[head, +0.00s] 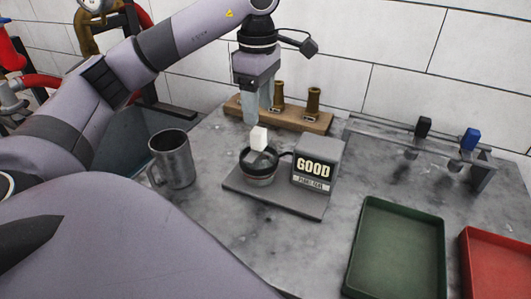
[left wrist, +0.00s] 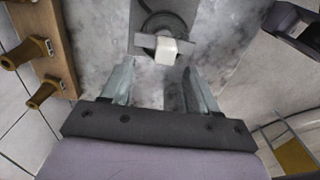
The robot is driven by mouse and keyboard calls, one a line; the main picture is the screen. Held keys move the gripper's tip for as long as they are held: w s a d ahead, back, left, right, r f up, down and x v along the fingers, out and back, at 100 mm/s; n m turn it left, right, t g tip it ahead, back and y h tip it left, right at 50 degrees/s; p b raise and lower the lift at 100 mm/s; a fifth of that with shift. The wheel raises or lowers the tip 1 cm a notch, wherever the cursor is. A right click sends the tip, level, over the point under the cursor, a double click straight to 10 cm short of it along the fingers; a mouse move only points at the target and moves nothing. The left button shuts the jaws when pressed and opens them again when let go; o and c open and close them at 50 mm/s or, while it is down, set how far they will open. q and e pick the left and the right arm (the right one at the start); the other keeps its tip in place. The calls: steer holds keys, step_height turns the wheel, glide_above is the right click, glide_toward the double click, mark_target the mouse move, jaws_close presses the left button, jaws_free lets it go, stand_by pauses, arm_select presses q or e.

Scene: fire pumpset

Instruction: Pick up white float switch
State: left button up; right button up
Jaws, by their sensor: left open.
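The white float switch (head: 259,138) is a small white block on the round dark holder (head: 260,173) of a grey test stand. It also shows in the left wrist view (left wrist: 167,50), just beyond the fingertips and roughly between them. My left gripper (head: 256,113) points down, just above the switch; its fingers are apart in the left wrist view (left wrist: 158,72) with nothing between them. The stand's display box (head: 314,168) reads "GOOD". My right gripper is in neither view.
A metal mug (head: 172,158) stands left of the test stand. A wooden block with brass fittings (head: 300,118) is behind it. A green tray (head: 397,250) and a red tray (head: 497,265) are at the right. A rail with black and blue pieces (head: 470,138) stands at the back right.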

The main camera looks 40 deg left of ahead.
mark_target(258, 130)
arm_select(q)
steer(key=f, duration=0.6)
steer(key=shift+s+d+f, duration=0.2)
steer(key=shift+s+f, duration=0.15)
steer(key=shift+f, duration=0.05)
jaws_close()
